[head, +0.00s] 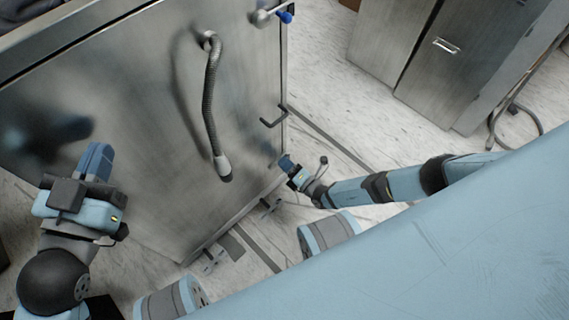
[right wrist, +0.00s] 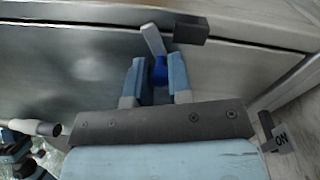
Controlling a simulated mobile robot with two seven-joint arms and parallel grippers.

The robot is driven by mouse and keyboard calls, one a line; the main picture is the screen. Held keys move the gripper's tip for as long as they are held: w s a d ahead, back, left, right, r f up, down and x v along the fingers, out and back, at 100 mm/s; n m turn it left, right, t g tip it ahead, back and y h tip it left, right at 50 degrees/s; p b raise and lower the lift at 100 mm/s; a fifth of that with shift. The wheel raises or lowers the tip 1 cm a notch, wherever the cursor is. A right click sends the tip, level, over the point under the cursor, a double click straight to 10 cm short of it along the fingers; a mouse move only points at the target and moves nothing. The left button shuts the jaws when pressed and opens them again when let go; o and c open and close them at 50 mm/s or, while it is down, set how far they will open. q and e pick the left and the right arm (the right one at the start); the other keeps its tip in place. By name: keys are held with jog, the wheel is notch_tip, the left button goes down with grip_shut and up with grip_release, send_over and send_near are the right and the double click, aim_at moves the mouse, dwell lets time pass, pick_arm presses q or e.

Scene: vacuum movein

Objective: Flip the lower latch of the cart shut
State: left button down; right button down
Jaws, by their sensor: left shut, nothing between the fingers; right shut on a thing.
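The cart (head: 130,110) is a large brushed-metal box filling the left of the head view. In the right wrist view, the lower latch shows as a grey lever (right wrist: 152,38) with a blue end (right wrist: 161,70), beside a dark block (right wrist: 191,30). My right gripper (right wrist: 156,82) has its two blue fingers around the blue end and is shut on it. In the head view my right gripper (head: 286,163) is at the cart's lower right edge, and the latch is hidden there. My left gripper (head: 99,160) is shut and empty in front of the cart's face.
An upper latch (head: 264,17) with a blue knob (head: 286,17) is at the cart's top right. A grey hose (head: 211,100) hangs on the cart's face, and a dark handle (head: 272,118) sticks out near its right edge. Metal cabinets (head: 440,60) stand behind, across open marble floor.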

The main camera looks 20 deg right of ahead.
jog(key=shift+d+f+m, duration=0.1)
jog(key=shift+f+m, duration=0.1)
jog(key=shift+m, duration=0.55)
jog(key=shift+f+m, duration=0.15)
jog(key=shift+m, duration=0.6)
pick_arm(q)
jog(key=shift+r, duration=0.1)
pick_arm(e)
jog(key=shift+f+m+h, duration=0.1)
jog(key=shift+m+h, duration=0.2)
jog(key=shift+m, duration=0.1)
jog(key=c, duration=1)
grip_release()
jog(key=shift+c, duration=0.2)
pick_arm(q)
jog(key=shift+s+d+f+n+g+p, duration=0.25)
jog(key=shift+s+d+n+g+p, duration=0.15)
jog(key=shift+n+p, duration=0.65)
pick_arm(e)
jog(key=v, duration=1.3)
jog(key=shift+s+d+f, duration=0.15)
jog(key=shift+s+f, duration=0.05)
jog(key=shift+s, duration=0.1)
pick_arm(q)
jog(key=shift+a+m, duration=0.1)
jog(key=shift+m, duration=0.15)
